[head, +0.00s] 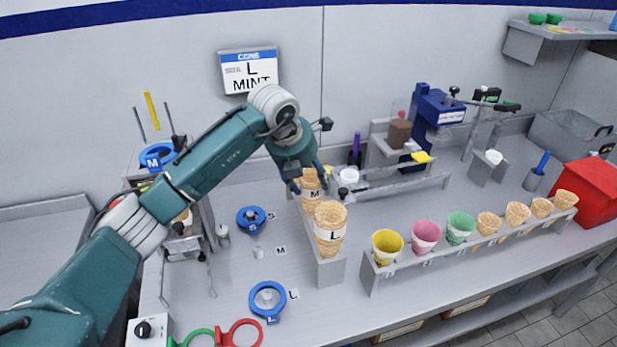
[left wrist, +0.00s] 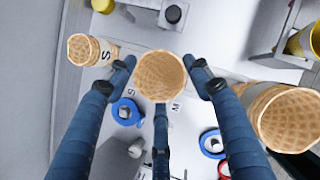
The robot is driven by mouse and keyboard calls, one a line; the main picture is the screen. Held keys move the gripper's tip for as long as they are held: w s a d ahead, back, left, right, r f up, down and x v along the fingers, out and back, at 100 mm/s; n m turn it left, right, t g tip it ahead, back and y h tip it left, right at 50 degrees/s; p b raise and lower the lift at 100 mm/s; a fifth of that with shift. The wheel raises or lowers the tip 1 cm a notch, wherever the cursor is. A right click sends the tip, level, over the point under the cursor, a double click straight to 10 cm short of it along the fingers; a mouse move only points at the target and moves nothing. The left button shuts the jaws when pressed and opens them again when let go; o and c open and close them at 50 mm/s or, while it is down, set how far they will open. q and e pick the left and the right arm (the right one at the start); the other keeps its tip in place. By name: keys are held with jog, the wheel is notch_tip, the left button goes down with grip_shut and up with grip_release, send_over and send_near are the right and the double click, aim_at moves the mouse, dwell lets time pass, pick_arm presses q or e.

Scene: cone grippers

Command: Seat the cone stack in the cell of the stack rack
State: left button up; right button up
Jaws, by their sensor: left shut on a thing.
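My left gripper (head: 308,177) is shut on the cone stack marked M (head: 313,194). In the left wrist view the stack's round waffle mouth (left wrist: 160,77) sits between the blue fingers (left wrist: 159,65). The stack looks upright over the row of the grey stack rack (head: 332,272). Its lower end is hidden, so I cannot tell whether it rests in a cell. A stack marked L (head: 330,232) stands in the rack's near end. A stack marked S (left wrist: 86,50) shows on the other side in the left wrist view. My right gripper is out of view.
A long holder with coloured cups (head: 426,236) and cones (head: 517,214) stands to the right. Blue rings (head: 267,298) lie on the counter to the left. A blue press (head: 435,115) and a red box (head: 588,190) are farther back.

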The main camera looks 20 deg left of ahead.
pick_arm(q)
jog(key=o, duration=0.9)
jog(key=shift+o, duration=0.2)
jog(key=shift+s+r, duration=0.1)
jog(key=shift+r, duration=0.2)
jog(key=v, duration=1.1)
jog(key=shift+r, duration=0.2)
jog(key=shift+s+a+f, duration=0.1)
jog(key=shift+s, duration=0.05)
